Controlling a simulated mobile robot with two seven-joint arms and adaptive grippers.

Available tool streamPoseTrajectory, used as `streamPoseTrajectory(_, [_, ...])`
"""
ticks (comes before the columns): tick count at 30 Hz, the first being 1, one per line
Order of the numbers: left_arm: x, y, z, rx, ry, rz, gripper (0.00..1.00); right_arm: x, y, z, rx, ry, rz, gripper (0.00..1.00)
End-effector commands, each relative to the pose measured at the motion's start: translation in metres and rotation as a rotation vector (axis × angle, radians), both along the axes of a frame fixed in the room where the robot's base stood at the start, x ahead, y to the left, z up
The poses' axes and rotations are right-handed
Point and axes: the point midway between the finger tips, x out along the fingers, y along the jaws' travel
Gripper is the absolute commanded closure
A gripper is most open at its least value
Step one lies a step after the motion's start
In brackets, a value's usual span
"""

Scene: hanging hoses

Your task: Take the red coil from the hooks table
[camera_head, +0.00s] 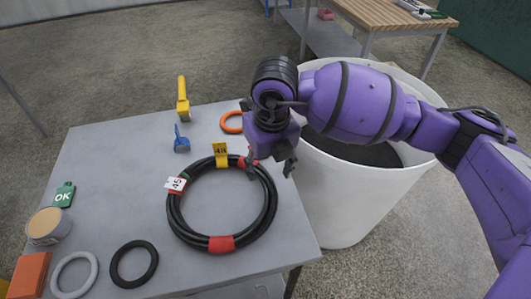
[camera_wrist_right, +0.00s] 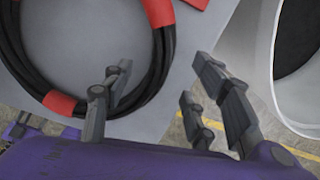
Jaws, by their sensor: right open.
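The coil (camera_head: 266,213) is a black hose ring with red bands, lying flat on the grey table (camera_head: 100,170). It carries a yellow tag (camera_head: 220,153) and a white-and-red tag (camera_head: 176,184). My right gripper (camera_head: 270,168) is open and empty, pointing down over the coil's upper right side. In the right wrist view, one finger of the gripper (camera_wrist_right: 160,80) overlaps the inner edge of the coil (camera_wrist_right: 168,65), and the other fingers are outside it. I cannot tell how high the fingers are above the table. My left gripper is not in view.
A white bin (camera_head: 335,200) stands against the table's right side, under my right arm. Black (camera_head: 152,262) and grey (camera_head: 57,266) rings lie at front left.

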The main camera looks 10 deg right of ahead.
Motion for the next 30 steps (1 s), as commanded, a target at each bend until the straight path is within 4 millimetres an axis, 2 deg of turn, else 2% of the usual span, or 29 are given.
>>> streamPoseTrajectory(3, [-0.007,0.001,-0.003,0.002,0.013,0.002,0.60,0.002,0.001,-0.020,0.001,0.003,0.000,0.47])
streamPoseTrajectory(9, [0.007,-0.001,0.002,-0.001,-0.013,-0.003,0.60,0.005,0.002,-0.044,0.002,0.001,0.000,0.47])
streamPoseTrajectory(13, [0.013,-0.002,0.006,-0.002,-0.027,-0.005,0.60,0.006,0.002,-0.051,0.002,0.001,0.001,0.47])
streamPoseTrajectory(21, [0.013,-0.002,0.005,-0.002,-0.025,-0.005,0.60,0.006,0.002,-0.053,0.002,0.000,0.001,0.47])
streamPoseTrajectory(30, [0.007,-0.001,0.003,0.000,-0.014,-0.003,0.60,0.006,0.002,-0.053,0.003,0.001,0.001,0.85])
